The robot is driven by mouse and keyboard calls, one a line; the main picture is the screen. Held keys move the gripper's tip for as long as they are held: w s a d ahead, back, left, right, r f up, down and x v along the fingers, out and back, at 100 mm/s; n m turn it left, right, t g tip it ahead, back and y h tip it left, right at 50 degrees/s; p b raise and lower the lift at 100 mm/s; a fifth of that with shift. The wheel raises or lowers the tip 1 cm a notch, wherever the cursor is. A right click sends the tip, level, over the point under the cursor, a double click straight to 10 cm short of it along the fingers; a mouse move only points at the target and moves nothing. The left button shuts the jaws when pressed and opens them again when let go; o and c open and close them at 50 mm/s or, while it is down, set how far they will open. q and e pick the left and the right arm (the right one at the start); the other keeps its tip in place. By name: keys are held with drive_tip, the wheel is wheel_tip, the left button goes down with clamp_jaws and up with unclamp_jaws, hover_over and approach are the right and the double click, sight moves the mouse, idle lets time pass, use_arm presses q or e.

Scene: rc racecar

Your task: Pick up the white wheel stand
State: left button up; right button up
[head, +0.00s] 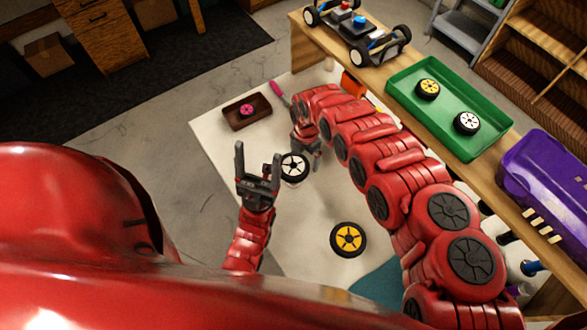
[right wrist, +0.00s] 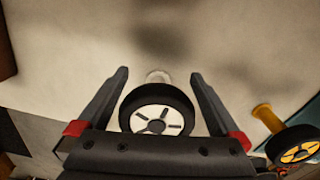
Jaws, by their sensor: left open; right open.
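The white wheel stand (head: 294,166) holds a black-tyred wheel with a white hub on the light mat. It also shows in the right wrist view (right wrist: 157,110), with the wheel between my right gripper's fingers (right wrist: 159,74) and a pale base beyond it. A gap shows between the wheel and the fingers. In the head view my right gripper (head: 304,148) is at the stand's upper right, partly hidden by its own arm. My left gripper (head: 257,165) is open and empty, to the left of the stand, fingers pointing up in the picture.
A yellow wheel stand (head: 348,239) is on the mat below right. A brown box (head: 246,111) with a pink-hubbed wheel and a pink-handled tool (head: 276,89) are above left. A green tray (head: 405,84), car chassis (head: 358,33) and purple car body (head: 545,175) are on the wooden bench.

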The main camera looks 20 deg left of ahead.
drive_tip(key=shift+s+a+f, duration=0.1)
drive_tip(key=shift+a+f, duration=0.1)
drive_tip(key=shift+f, duration=0.3)
drive_tip(key=shift+d+f, duration=0.2)
drive_tip(key=shift+f, duration=0.55)
drive_tip(key=c, duration=1.2)
